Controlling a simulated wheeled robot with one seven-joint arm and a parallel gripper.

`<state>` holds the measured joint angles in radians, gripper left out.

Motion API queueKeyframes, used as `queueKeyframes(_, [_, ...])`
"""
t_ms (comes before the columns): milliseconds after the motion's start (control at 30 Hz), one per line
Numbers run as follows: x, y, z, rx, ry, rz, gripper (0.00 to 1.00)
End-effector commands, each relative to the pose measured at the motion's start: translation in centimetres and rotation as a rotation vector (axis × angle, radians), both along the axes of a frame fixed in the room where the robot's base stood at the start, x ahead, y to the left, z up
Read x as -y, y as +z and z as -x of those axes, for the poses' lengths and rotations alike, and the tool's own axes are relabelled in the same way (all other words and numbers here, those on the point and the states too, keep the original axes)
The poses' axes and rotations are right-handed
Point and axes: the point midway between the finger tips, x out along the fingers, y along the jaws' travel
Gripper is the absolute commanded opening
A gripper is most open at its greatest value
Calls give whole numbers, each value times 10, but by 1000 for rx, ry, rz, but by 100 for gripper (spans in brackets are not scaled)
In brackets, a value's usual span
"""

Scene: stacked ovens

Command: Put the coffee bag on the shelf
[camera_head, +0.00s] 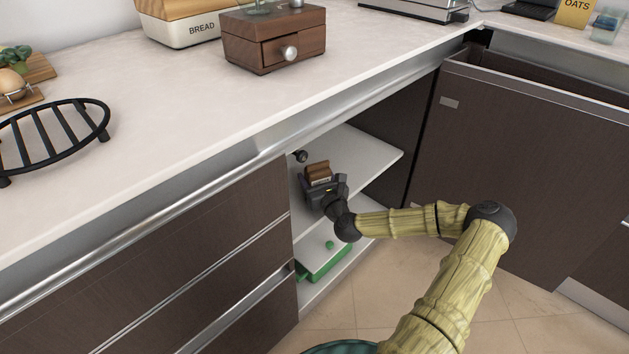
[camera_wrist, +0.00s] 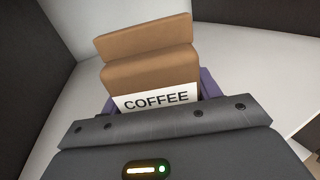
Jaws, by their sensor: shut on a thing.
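The coffee bag (camera_wrist: 150,68) is brown with a white label reading COFFEE. In the head view the bag (camera_head: 318,172) is inside the open cabinet, at the upper shelf (camera_head: 362,150). My gripper (camera_head: 318,186) reaches in through the cabinet opening and is shut on the bag. In the wrist view the white shelf surface (camera_wrist: 245,75) lies around and beyond the bag. I cannot tell whether the bag's base touches the shelf. The gripper body hides the bag's lower part and most of the fingers.
A green container (camera_head: 328,262) sits on the lower cabinet level. A small dark round object (camera_head: 300,156) is at the upper shelf's left. The shelf's right part is clear. Dark cabinet walls flank the opening, and the counter (camera_head: 200,110) overhangs it. A wooden drawer box (camera_head: 272,40) stands on the counter.

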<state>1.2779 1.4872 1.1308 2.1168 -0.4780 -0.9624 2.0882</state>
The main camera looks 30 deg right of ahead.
Motion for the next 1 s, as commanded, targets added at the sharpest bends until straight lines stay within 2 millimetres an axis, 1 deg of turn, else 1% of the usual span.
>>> queueKeyframes(133, [3, 2, 1, 1, -5, 0, 32])
queueKeyframes(267, [9, -2, 3, 1, -15, -1, 32])
queueKeyframes(300, [9, -1, 3, 0, -15, 0, 70])
queueKeyframes(367, [9, -1, 3, 0, -15, 0, 81])
queueKeyframes(400, [8, -1, 3, 0, -13, 0, 84])
queueKeyframes(633, [0, -1, 0, 0, 0, -1, 84])
queueKeyframes(733, [-1, 3, 0, 0, 3, 0, 84])
queueKeyframes(867, [-1, 2, 11, -2, 1, -3, 84])
queueKeyframes(1000, [-2, 4, 35, -3, 1, -5, 84])
